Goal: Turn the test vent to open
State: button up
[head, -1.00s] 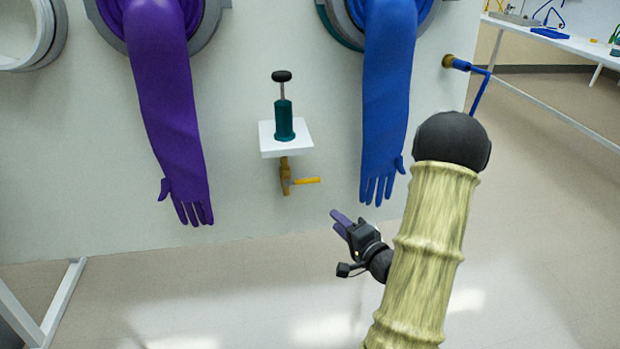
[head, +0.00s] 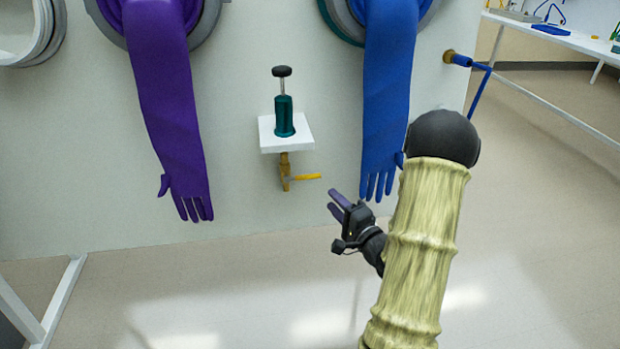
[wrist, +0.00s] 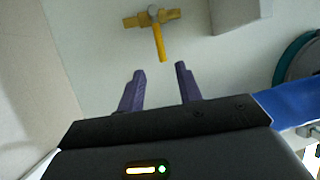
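The test vent is a brass valve (head: 285,172) under a small white shelf on the glovebox wall, with a yellow lever handle (head: 306,177) pointing right in the head view. In the wrist view the brass valve body (wrist: 135,19) is at the top, and the yellow handle (wrist: 159,43) points toward my fingers. My gripper (head: 336,202) is below and right of the handle in the head view, apart from it. In the wrist view my gripper's two purple fingers (wrist: 160,72) are spread with nothing between them. The handle's tip lies just beyond the gap.
A teal hand pump (head: 284,118) stands on the white shelf (head: 287,146) above the valve. A purple glove (head: 168,110) hangs at left and a blue glove (head: 387,100) at right, close to my arm. A blue pipe (head: 479,92) projects at right. The floor below is clear.

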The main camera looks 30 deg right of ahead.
aim_at(312, 178)
jog(key=w, duration=0.4)
jog(key=w+a+b, duration=0.1)
jog(key=w, duration=0.3)
jog(key=w+r, duration=0.1)
jog(key=w, duration=0.3)
jog(key=shift+a+b, duration=0.2)
jog(key=shift+b, duration=0.1)
grip_shut()
